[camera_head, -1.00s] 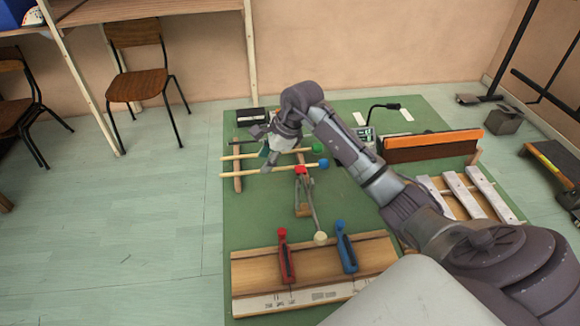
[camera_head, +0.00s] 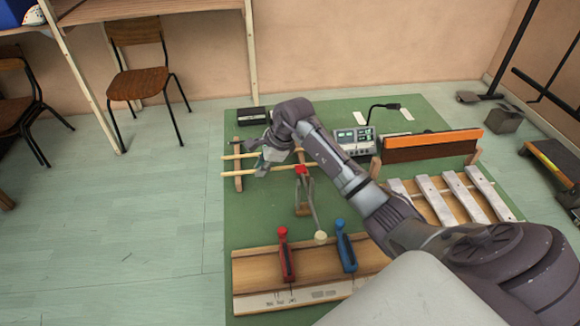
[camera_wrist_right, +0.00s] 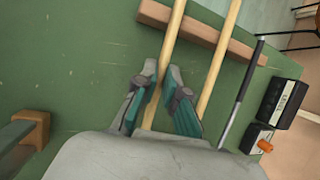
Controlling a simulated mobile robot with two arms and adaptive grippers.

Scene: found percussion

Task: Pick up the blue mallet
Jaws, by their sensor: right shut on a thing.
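The stick still appears to lie at the rest (camera_wrist_right: 200,30). My left gripper is not in view.
A second stick (camera_wrist_right: 218,63) runs close beside the held one, with a dark rod (camera_wrist_right: 240,95) and a black box (camera_wrist_right: 281,103) beyond.

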